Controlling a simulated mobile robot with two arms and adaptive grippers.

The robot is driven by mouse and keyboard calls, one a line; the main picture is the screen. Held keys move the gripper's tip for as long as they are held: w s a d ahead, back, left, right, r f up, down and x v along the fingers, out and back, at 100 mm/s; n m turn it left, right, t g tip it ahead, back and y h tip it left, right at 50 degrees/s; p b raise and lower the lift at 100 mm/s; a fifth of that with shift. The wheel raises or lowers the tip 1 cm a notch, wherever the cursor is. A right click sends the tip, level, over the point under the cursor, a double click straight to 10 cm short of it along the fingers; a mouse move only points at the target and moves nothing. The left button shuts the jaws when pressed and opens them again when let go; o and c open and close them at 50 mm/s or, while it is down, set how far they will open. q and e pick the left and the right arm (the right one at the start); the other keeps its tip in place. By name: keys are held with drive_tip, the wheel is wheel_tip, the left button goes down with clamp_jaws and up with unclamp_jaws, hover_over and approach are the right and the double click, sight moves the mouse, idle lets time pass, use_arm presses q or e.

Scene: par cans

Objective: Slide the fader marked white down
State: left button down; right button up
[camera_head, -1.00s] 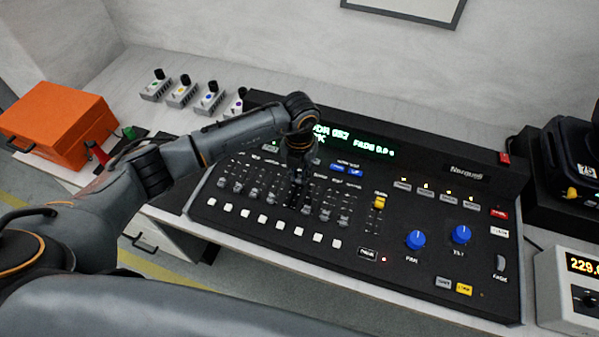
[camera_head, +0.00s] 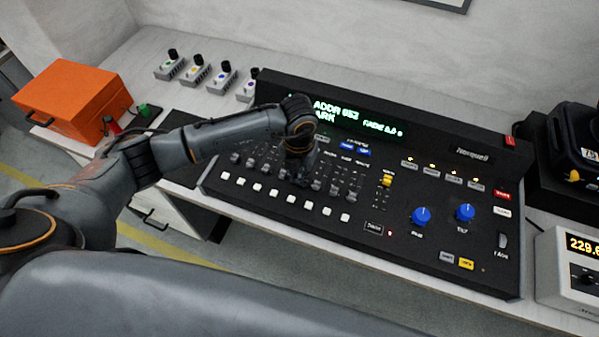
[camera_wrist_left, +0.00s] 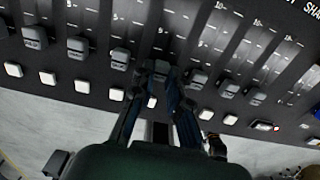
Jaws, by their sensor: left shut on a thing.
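The black lighting console (camera_head: 440,235) lies on the bench with a row of grey-capped faders (camera_head: 333,190). The row also shows in the left wrist view (camera_wrist_left: 120,58). My left gripper (camera_head: 298,180) is over this row, pointing down, near the white buttons. In the left wrist view my left gripper (camera_wrist_left: 161,74) is shut on a grey fader cap (camera_wrist_left: 161,68) between its fingertips. The fingers partly hide the cap, and the white marking is not legible. The neighbouring caps stand free on both sides. My right gripper is not in view.
White square buttons (camera_head: 308,205) run just in front of the faders. An orange case (camera_head: 78,100) and small coloured-knob units (camera_head: 196,72) stand left and behind.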

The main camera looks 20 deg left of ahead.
sight(299, 179)
use_arm(q)
drive_tip(key=c, duration=1.3)
unclamp_jaws()
drive_tip(key=shift+s, duration=0.1)
drive_tip(key=shift+r, duration=0.2)
wheel_tip(299, 179, up, 12)
drive_tip(key=shift+f, duration=0.25)
